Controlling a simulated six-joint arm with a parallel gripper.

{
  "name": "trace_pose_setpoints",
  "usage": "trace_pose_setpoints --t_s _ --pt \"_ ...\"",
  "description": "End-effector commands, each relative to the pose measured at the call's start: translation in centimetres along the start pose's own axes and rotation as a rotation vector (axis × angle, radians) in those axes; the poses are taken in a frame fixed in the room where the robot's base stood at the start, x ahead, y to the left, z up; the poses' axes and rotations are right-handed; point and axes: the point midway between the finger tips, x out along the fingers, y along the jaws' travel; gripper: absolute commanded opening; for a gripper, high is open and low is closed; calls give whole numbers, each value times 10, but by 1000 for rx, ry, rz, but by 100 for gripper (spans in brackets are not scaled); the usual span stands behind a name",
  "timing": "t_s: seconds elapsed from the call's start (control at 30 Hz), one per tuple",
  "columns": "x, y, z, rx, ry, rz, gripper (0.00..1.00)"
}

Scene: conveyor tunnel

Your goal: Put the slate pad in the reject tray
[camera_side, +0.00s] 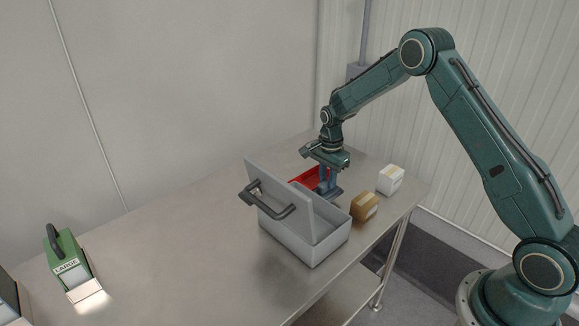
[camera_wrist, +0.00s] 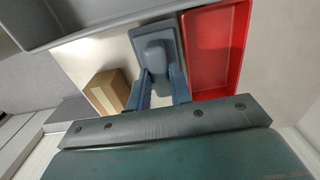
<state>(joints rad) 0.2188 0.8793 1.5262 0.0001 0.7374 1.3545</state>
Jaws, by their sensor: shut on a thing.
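The slate pad (camera_wrist: 158,35) is a blue-grey rectangular plate with a raised grip block. My gripper (camera_wrist: 158,76) is shut on that block. In the side view the pad (camera_side: 330,194) hangs under my gripper (camera_side: 326,182), behind the grey bin; whether it touches the table cannot be told. The reject tray (camera_wrist: 243,48) is a red, shallow, open rectangular tray, empty where it shows. It lies just right of the pad in the wrist view. In the side view the tray (camera_side: 296,181) is partly hidden behind the bin's lid and my gripper.
A grey bin (camera_side: 313,252) with a raised, black-handled lid (camera_side: 272,187) stands in front of the tray. A brown carton (camera_side: 364,207) and a white carton (camera_side: 390,179) sit right of it. A green labelled device (camera_side: 67,262) stands far left. The table's left-middle is clear.

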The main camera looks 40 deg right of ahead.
Motion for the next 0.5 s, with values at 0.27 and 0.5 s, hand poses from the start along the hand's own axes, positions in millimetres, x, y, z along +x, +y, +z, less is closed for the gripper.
trace_pose_setpoints --t_s 0.27,0.5 --pt "-55 -1 0 0 1 -6 0" --pt "-108 -1 0 0 1 -6 0"
